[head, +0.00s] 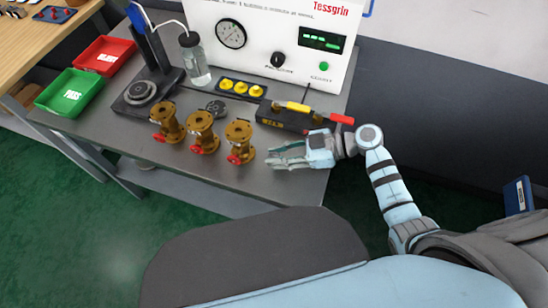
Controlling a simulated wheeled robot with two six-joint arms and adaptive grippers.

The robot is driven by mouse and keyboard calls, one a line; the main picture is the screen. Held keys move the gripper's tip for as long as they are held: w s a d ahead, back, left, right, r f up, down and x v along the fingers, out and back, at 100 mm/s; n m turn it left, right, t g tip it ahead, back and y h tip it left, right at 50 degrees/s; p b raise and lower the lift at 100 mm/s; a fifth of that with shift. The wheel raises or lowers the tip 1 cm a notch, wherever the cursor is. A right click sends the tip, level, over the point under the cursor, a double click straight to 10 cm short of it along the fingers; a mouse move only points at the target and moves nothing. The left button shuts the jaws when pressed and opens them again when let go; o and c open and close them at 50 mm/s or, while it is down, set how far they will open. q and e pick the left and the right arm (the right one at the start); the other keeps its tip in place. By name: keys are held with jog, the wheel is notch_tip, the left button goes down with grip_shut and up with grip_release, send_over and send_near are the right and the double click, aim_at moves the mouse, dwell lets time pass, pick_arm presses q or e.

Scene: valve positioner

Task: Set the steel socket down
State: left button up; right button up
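My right gripper (287,156) is over the right front part of the grey bench, with its fingers pointing left toward the nearest brass valve. The fingers are small and pale here, and I cannot tell whether they are apart or closed on something. No steel socket can be made out for certain in or beside them. A small dark round metal piece (215,107) lies on the bench behind the brass valves; I cannot tell if it is the socket. My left gripper is not in view.
Three brass valves (202,132) with red parts stand left of my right gripper. Behind it are a dark tool holder (284,117) with yellow and red handles and a white test panel (265,40). Green (70,93) and red (104,56) trays stand at left.

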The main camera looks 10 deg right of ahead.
grip_shut()
notch_tip(320, 180, up, 25)
jog(key=w+m+t+p, duration=0.2)
jog(key=w+p, duration=0.1)
jog(key=d+r+m+t+h, duration=0.2)
jog(key=d+r+t+h, duration=0.1)
jog(key=d+r, duration=0.15)
jog(key=s+d+f+g+y, duration=0.1)
jog(key=s+d+f, duration=0.1)
jog(key=s+f, duration=0.5)
jog(key=shift+s+d, duration=0.3)
jog(key=shift+s, duration=0.4)
